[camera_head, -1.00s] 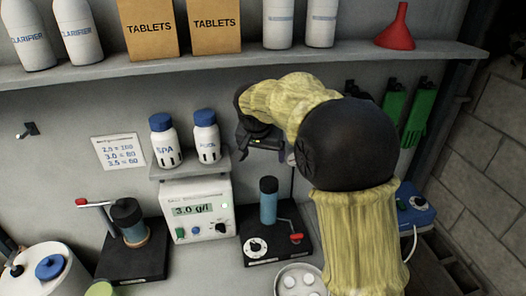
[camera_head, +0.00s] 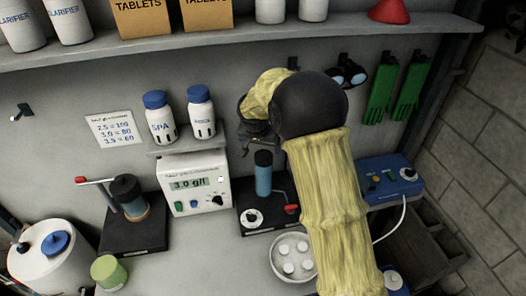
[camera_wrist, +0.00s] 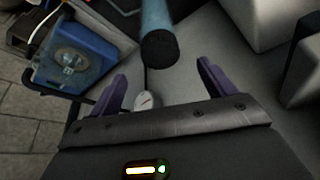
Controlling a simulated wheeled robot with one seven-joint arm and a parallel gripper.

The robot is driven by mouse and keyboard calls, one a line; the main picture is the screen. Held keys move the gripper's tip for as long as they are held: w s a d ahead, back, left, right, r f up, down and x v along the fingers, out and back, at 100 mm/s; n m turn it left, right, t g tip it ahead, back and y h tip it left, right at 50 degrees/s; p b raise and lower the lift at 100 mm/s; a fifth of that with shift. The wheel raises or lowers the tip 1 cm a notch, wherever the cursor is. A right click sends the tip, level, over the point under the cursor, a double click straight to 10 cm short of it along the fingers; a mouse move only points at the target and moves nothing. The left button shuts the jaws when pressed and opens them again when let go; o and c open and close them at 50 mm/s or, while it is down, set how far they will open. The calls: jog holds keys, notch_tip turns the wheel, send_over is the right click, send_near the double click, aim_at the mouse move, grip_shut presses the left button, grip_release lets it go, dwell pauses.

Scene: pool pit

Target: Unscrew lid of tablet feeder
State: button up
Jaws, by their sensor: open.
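The tablet feeder (camera_head: 263,181) is an upright blue cylinder on a black base with a white dial and a red-handled lever. Its dark lid (camera_head: 263,158) is on top. The wrist view shows the lid (camera_wrist: 160,47) end-on and the blue body (camera_wrist: 155,14) behind it. My gripper (camera_wrist: 162,68) is open, with its purple fingers apart and the lid between and just beyond their tips. In the head view my gripper (camera_head: 257,138) is just above the lid, partly hidden by my arm. I cannot tell whether it touches the lid.
A similar unit (camera_head: 128,193) with a red-tipped lever stands at left. The meter box (camera_head: 197,186) sits beside the feeder, under a small shelf with two blue-capped bottles (camera_head: 201,112). A dish of tablets (camera_head: 291,252) lies in front. A blue box (camera_head: 393,183) is at right.

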aim_at(264, 156)
jog(key=p+x, duration=0.1)
jog(key=x, duration=0.5)
jog(key=shift+w+f+p, duration=0.1)
jog(key=shift+f+p, duration=0.1)
jog(key=shift+p, duration=0.2)
jog(key=c, duration=1.1)
